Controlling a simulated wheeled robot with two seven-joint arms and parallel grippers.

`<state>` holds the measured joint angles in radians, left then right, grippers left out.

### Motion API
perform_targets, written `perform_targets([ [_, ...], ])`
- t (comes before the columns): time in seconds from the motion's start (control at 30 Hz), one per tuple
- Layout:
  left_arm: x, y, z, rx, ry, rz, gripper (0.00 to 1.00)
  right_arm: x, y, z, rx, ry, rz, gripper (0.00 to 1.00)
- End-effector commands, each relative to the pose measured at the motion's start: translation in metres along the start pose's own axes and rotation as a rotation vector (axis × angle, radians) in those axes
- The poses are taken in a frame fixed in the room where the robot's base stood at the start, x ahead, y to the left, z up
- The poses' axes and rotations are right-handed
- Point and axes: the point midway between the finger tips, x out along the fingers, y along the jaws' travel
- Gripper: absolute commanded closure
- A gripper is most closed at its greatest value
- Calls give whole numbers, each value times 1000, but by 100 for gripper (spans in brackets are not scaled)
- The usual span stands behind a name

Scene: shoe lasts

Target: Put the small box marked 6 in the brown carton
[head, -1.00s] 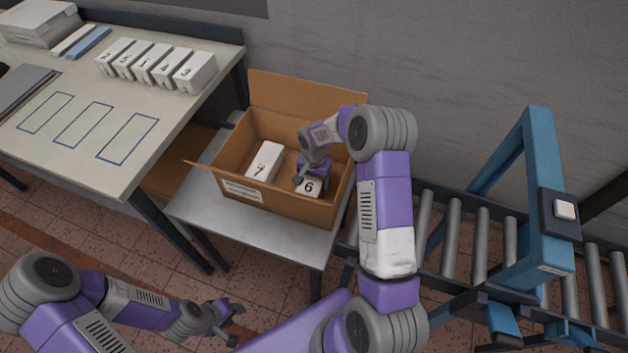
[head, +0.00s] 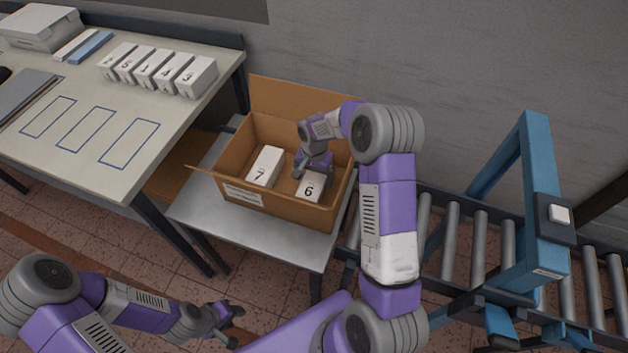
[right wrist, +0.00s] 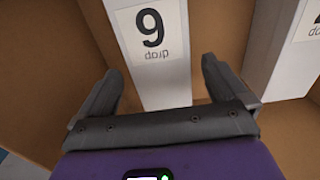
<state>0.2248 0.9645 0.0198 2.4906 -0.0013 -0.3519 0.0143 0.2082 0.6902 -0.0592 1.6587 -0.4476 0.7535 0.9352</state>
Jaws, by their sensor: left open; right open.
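My right gripper (head: 312,172) is open inside the carton, just behind and above the box. My left gripper (head: 232,325) is open and empty, low at the bottom of the head view.
The carton stands on a small grey table (head: 195,212), its flaps open. Several numbered white boxes (head: 158,70) stand in a row on the workbench (head: 165,115) at left. A roller conveyor (head: 480,245) with a blue frame (head: 540,200) is at right.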

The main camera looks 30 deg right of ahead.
Motion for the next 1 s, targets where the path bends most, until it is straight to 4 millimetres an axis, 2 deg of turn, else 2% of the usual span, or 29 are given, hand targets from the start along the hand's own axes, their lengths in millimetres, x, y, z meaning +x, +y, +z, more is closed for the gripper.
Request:
perform_targets([
  [0.03,-6,2,0,0,0,0,57,-16,0,0,-1,3,-1,0],
  [0.1,-9,4,0,0,0,0,57,-31,0,0,0,2,-2,0],
  [0.33,-17,6,1,0,0,0,57,-65,0,0,0,1,-1,0],
  [0.5,-18,7,1,0,0,0,57,-73,0,0,0,0,0,0],
  [1.0,-18,7,1,0,0,0,57,-73,0,0,0,-1,1,0],
])
